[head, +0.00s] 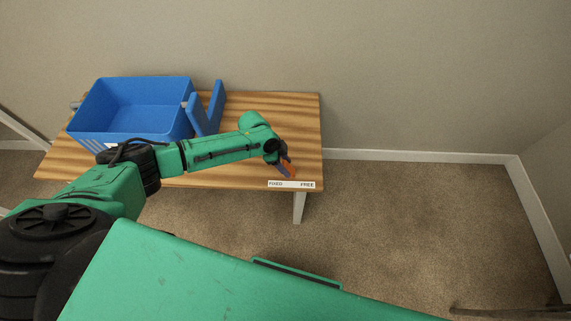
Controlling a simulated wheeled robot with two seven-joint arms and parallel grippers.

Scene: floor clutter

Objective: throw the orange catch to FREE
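The orange catch (290,169) shows as a small orange piece near the front right edge of the wooden table. A white label strip (291,184) below it reads FIXED at its left end and FREE at its right end. My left gripper (284,166) is at the catch, and its dark fingers partly cover it. Whether the fingers are open or shut on the catch is too small to tell. The catch's exact position between the two words is also unclear. My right gripper is not in view.
A blue crate (92,108) stands on the left of the wooden table (300,115), with a blue V-shaped piece (215,110) beside it. My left arm crosses the table's front.

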